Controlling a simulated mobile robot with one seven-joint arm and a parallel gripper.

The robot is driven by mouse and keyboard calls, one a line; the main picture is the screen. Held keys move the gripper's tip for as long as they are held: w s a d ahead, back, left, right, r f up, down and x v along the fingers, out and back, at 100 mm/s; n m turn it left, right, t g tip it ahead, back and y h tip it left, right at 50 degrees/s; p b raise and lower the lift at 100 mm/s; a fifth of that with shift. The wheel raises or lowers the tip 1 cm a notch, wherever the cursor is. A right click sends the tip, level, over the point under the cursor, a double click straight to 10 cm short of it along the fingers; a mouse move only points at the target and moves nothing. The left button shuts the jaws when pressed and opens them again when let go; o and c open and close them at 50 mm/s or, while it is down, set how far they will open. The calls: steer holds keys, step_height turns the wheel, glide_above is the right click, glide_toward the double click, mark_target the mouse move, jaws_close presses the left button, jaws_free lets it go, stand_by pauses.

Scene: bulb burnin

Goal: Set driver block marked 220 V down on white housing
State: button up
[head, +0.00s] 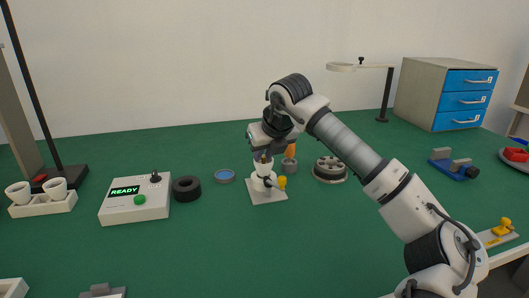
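My gripper (263,157) points down over a white base plate (267,196) near the middle of the table. A white rounded part (262,184), which looks like the white housing, stands on that plate beside a yellow-knobbed clamp (282,182). A small pale piece (263,168) shows right under my fingertips, against or just above the housing. It may be the driver block, but no 220 V marking is readable. The fingers are small and dark here, so their opening and any contact cannot be told.
A white box (120,208) reading READY, a black ring (186,189) and a blue-topped disc (225,176) lie to the left. An orange-topped grey item (289,164) stands close behind the plate. A round metal part (329,170) sits right. The front middle table is clear.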

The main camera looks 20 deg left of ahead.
steer(key=shift+o, duration=0.5)
steer(key=v, duration=1.4)
steer(key=shift+f, duration=0.1)
